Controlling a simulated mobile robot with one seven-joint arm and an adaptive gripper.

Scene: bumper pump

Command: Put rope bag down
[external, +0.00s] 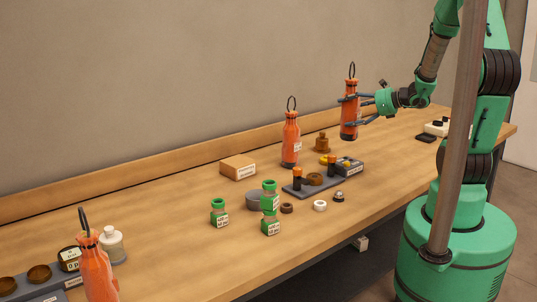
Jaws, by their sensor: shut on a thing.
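An orange bag (350,116), bottle-shaped with a dark loop on top and a pale label, stands upright near the back right of the bench. I take it for the rope bag. My gripper (346,111) reaches it from the right, and its fingers are shut on the bag's body. I cannot tell whether its base touches the bench. A second, similar orange bag (290,140) stands upright to the left, near the back ledge. A third orange bag (96,270) stands at the front left, cut off by the picture's lower edge.
The wooden bench (170,235) has a grey fixture (323,183) with parts in the middle. A cardboard box (238,168), several green-lidded jars (219,212), a brass-coloured part (322,142) and small rings stand around. A white bottle (112,245) is at left. Bare bench lies at centre left.

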